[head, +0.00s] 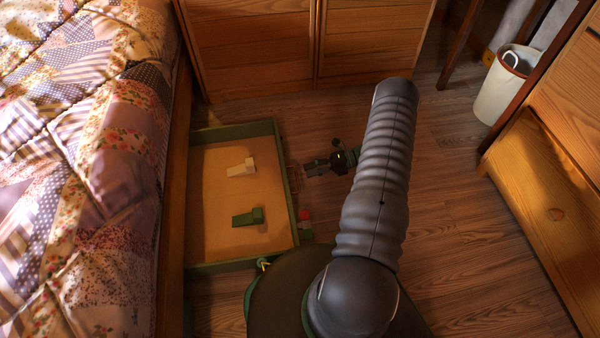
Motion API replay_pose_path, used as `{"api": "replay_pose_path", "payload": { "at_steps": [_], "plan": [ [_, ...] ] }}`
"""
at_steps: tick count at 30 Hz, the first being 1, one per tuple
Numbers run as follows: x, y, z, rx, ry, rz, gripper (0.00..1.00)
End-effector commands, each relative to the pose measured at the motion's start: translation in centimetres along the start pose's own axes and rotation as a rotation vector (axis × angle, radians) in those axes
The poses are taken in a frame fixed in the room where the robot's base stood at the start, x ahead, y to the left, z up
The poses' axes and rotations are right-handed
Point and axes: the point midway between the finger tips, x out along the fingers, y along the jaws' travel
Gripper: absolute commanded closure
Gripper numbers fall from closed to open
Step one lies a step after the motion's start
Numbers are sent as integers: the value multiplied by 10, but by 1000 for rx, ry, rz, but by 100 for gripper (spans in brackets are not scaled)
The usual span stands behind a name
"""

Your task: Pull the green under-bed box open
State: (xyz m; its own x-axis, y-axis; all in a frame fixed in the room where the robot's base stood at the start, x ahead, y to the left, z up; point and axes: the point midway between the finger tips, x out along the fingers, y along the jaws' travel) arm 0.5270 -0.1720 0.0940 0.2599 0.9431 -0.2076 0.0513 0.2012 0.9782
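The green under-bed box (235,130) stands out from under the bed at the left, with a large part of its tan inside showing. Any part of it under the bed is hidden. A pale L-shaped piece (241,169) and a green L-shaped piece (249,217) lie in it. My gripper (308,167) points left, just to the right of this side, with a small gap in the picture. It looks empty. Its fingers are too small and dark to tell if they are open.
The bed (90,150) with a patchwork quilt fills the left. A wooden cabinet (250,50) stands close behind the box. A white bin (500,90) and wooden furniture (555,190) stand at the right. The wooden floor (450,210) between is clear.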

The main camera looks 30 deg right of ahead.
Motion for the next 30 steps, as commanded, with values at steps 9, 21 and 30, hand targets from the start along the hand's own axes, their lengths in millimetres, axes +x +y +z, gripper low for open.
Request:
{"api": "replay_pose_path", "payload": {
  "at_steps": [9, 21, 30],
  "plan": [
    [-50, 0, 0, 0, -2, 0, 64],
    [-60, 0, 0, 0, 1, -1, 64],
    [-60, 0, 0, 0, 0, -1, 64]
  ]
}}
